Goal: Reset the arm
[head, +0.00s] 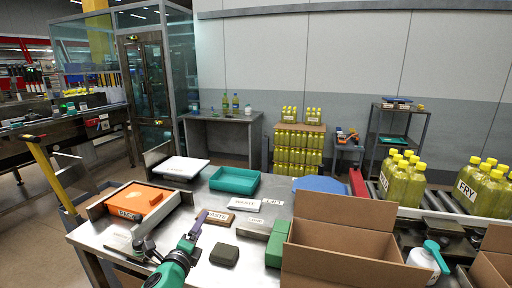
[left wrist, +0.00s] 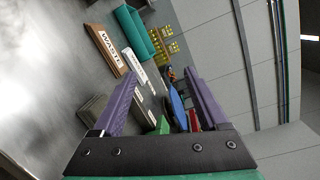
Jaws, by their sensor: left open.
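My left gripper (head: 201,216) comes in from the bottom of the head view on a teal arm, over the steel table (head: 190,262). In the left wrist view its two purple fingers (left wrist: 162,75) stand wide apart with nothing between them. A brown sign reading WASTE (head: 220,218) lies just beyond the fingers in the head view; it also shows in the left wrist view (left wrist: 104,50). A dark olive block (head: 224,254) lies to the right of the gripper. My right gripper is in neither view.
An orange tray (head: 132,198) is at the table's left, a white box (head: 180,168) and teal tray (head: 234,181) at the back. A white sign (head: 246,204), green block (head: 277,243), open cardboard box (head: 345,210) and white bottle (head: 426,262) are to the right.

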